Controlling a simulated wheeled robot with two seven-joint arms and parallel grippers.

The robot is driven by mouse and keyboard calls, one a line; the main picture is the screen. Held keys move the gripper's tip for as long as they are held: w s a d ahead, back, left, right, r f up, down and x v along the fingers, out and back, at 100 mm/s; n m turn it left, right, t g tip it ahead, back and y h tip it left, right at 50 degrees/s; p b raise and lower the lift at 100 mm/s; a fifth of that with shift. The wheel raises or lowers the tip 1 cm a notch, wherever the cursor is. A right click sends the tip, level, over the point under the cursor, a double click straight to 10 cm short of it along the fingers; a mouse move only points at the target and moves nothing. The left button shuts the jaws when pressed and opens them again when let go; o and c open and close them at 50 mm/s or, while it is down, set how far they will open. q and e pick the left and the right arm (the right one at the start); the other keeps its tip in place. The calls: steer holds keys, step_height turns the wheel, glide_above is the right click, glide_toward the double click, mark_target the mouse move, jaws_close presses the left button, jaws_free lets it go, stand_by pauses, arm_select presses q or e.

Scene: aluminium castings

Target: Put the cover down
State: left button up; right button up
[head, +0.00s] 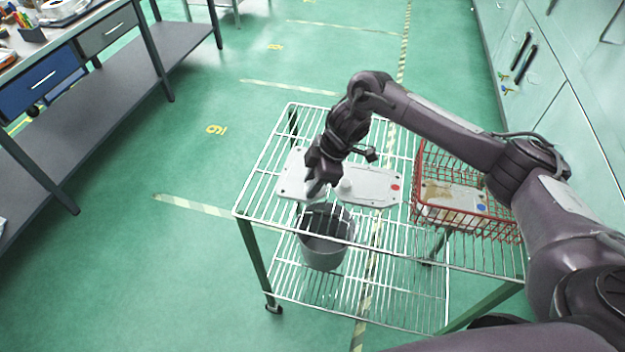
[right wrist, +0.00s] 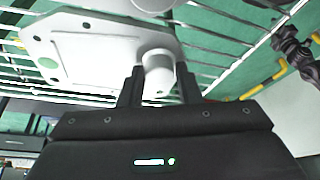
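A pale grey flat cover (head: 290,187) is at the left of the wire cart's top shelf. In the right wrist view the cover (right wrist: 85,45) shows a green dot and a rounded knob (right wrist: 158,72). My right gripper (head: 317,187) is low over this cover; in the wrist view its fingers (right wrist: 159,85) stand on both sides of the knob, close against it. The cover lies about flat, at or just above the wires; I cannot tell if it touches them. A second pale plate (head: 372,186) with a red dot and white knob lies right beside it. My left gripper is not in view.
A red wire basket (head: 430,215) at the shelf's right holds a plate with a blue dot (head: 455,197). A grey bucket (head: 322,252) stands on the cart's lower shelf (head: 400,300). The shelf's rear left is bare. A workbench (head: 110,75) stands at far left.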

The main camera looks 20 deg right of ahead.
steer(key=o, duration=0.3)
steer(key=shift+r, duration=0.1)
steer(key=p+v, duration=0.1)
steer(key=v, duration=1.1)
